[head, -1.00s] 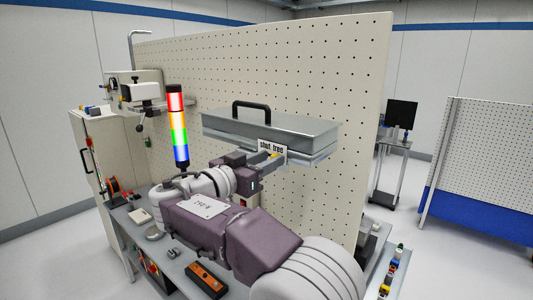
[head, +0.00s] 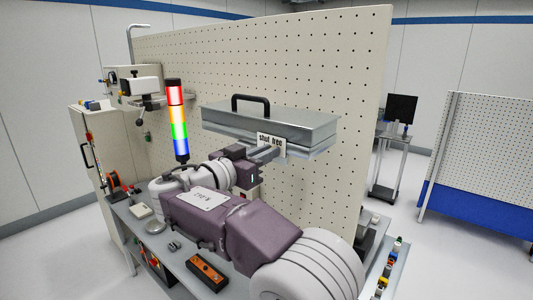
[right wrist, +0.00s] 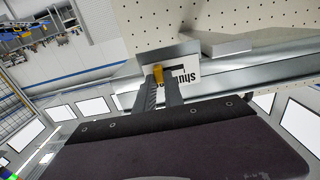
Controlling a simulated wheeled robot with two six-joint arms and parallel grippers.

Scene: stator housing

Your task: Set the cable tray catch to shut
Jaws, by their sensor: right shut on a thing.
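The cable tray (head: 285,125) is a grey metal box with a black handle, mounted on the pegboard. A white label (head: 271,140) on its front edge reads "shut" at left and "free" at right. My right gripper (head: 268,154) reaches up to the tray just below this label. In the right wrist view its two fingers (right wrist: 160,88) are shut on the small yellow catch (right wrist: 158,75), in front of the label, which appears upside down there (right wrist: 183,77). The fingers hide part of the label and most of the catch. My left gripper is not in view.
A signal tower (head: 176,120) with red, yellow, green and blue bands stands left of my arm. A bench (head: 180,262) below carries an orange-and-black box (head: 207,271) and small parts. The pegboard (head: 330,70) rises close behind the tray.

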